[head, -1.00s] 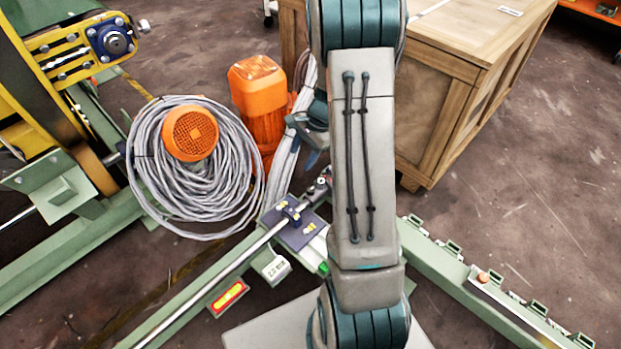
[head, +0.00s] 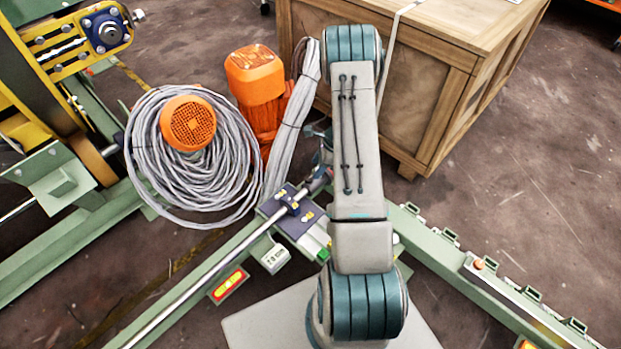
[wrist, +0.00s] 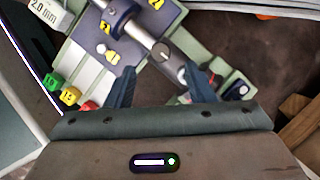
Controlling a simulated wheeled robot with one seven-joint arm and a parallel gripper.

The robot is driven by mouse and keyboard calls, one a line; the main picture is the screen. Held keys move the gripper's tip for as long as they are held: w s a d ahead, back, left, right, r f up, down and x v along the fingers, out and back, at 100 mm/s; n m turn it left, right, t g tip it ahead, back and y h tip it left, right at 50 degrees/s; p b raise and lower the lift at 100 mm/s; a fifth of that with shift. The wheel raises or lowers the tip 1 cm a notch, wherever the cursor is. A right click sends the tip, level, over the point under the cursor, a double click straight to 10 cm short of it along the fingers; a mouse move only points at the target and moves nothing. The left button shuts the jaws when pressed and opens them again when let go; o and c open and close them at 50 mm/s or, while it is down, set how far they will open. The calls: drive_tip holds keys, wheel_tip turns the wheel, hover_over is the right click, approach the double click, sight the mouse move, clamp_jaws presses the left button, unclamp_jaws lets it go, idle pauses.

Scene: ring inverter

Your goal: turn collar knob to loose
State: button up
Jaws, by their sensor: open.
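A steel rod (head: 215,272) runs along a green rail to a dark blue collar (head: 287,199) with small yellow labels. The wrist view shows this collar (wrist: 117,12) at the top, around the rod. A dark round piece with a slot (wrist: 165,49), at the end of the rod nearer me, sits just beyond my fingertips; I cannot tell for sure that it is the collar knob. My gripper (wrist: 160,72) is open and empty, with one dark finger on each side below that piece. In the head view my arm mostly hides the gripper.
Green, yellow and red lettered buttons (wrist: 68,97) lie left of the fingers. A white "2.0 mm" block (wrist: 46,14) is at top left. Coiled grey cable (head: 192,185), orange motors (head: 255,80) and a wooden crate (head: 425,85) stand behind. A green slotted rail (head: 450,257) runs right.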

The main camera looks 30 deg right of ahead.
sight(309, 178)
drive_tip(key=b+x, duration=0.1)
drive_tip(key=x, duration=0.5)
drive_tip(key=shift+f+b, duration=0.15)
drive_tip(key=shift+b, duration=0.15)
drive_tip(key=shift+c, duration=0.3)
drive_tip(key=c, duration=0.9)
